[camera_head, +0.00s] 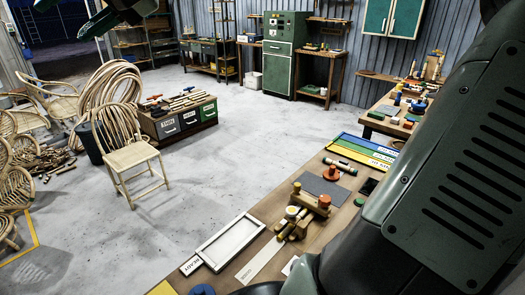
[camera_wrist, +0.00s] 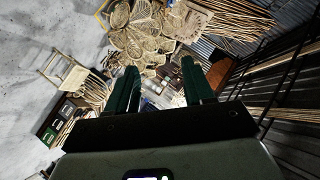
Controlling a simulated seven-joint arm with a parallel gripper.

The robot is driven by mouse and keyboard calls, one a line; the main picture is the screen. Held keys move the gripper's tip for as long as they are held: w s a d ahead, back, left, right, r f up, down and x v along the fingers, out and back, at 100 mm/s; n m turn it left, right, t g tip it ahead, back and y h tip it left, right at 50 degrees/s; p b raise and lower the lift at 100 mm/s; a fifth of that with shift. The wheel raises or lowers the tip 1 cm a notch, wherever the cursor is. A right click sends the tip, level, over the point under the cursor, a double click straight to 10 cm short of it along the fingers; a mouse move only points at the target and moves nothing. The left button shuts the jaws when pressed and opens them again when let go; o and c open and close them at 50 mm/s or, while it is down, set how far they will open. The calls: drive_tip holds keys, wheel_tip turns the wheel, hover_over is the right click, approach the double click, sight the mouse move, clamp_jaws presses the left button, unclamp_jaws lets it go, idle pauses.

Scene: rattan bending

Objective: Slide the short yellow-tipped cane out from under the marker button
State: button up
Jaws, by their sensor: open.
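A small cluster of short canes (camera_head: 284,230) lies on the wooden bench at lower centre in the head view. A round yellow piece (camera_head: 292,211) and a red-topped piece (camera_head: 324,201) on wooden blocks stand at the cluster. I cannot tell which is the marker button, nor make out the short cane's yellow tip. My gripper (camera_wrist: 158,65) is open in the wrist view, its two dark green fingers apart with nothing between them. It is raised away from the bench, facing the chairs and rattan.
A white-rimmed tray (camera_head: 230,241) lies at the bench's left edge, with a READY label (camera_head: 191,265) beside it. Blue, green and yellow strips (camera_head: 363,150) lie at the bench's far end. A rattan chair (camera_head: 127,150) and drawer box (camera_head: 178,118) stand on the floor.

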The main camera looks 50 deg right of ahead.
drive_tip(key=w+d+f+m+h, duration=0.3)
drive_tip(key=w+d+f+h, duration=0.15)
drive_tip(key=f, duration=0.25)
drive_tip(key=w+d+f+m+h, duration=0.3)
drive_tip(key=w+f+m+h, duration=0.15)
drive_tip(key=f, duration=0.25)
drive_tip(key=m+g+h, duration=0.4)
drive_tip(key=m+g, duration=0.4)
drive_tip(key=g, duration=0.2)
approach(279, 237)
wheel_tip(279, 237, up, 2)
drive_tip(key=shift+a, duration=0.35)
drive_tip(key=shift+w, duration=0.1)
drive_tip(key=x, duration=1)
drive_tip(key=shift+f, duration=0.35)
